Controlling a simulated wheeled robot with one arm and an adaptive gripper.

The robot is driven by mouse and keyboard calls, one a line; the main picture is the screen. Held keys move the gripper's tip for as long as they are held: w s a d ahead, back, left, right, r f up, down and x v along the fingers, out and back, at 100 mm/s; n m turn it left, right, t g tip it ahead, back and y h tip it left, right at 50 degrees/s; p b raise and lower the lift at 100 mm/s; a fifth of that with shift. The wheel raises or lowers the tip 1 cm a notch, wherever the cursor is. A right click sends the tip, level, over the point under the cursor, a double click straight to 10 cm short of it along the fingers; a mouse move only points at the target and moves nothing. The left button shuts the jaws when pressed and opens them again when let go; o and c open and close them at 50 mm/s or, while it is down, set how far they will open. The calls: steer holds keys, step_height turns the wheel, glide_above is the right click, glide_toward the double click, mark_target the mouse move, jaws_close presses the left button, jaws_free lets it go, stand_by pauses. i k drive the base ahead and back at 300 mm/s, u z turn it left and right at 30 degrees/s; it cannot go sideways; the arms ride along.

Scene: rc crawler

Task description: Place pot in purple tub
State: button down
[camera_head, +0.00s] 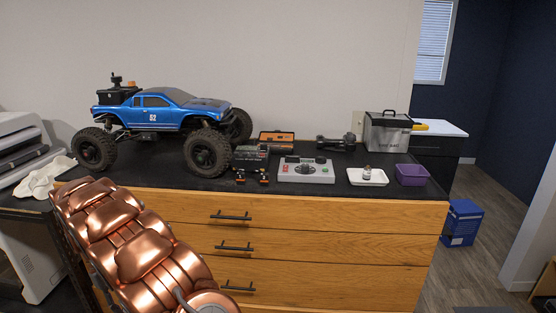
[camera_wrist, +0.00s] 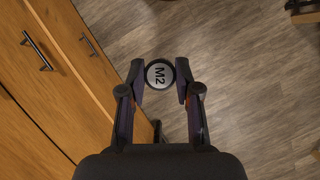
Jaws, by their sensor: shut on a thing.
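In the wrist view my gripper (camera_wrist: 160,73) is shut on a small round pot (camera_wrist: 159,74) with a pale top marked "M2" and a dark rim. The pot is held between the two fingertips, in front of the wooden drawers and above the floor. The purple tub (camera_head: 412,181) stands at the right end of the black worktop in the head view. Its inside is hardly visible. The head view does not show my gripper or the held pot; only my copper-coloured arm shows at lower left.
A white tray (camera_head: 355,182) with a small jar (camera_head: 367,173) on it sits left of the tub. A grey control box (camera_head: 306,173) and a blue crawler truck (camera_head: 165,110) occupy the worktop further left.

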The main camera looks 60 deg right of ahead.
mark_target(410, 181)
steer(key=z, duration=1.6)
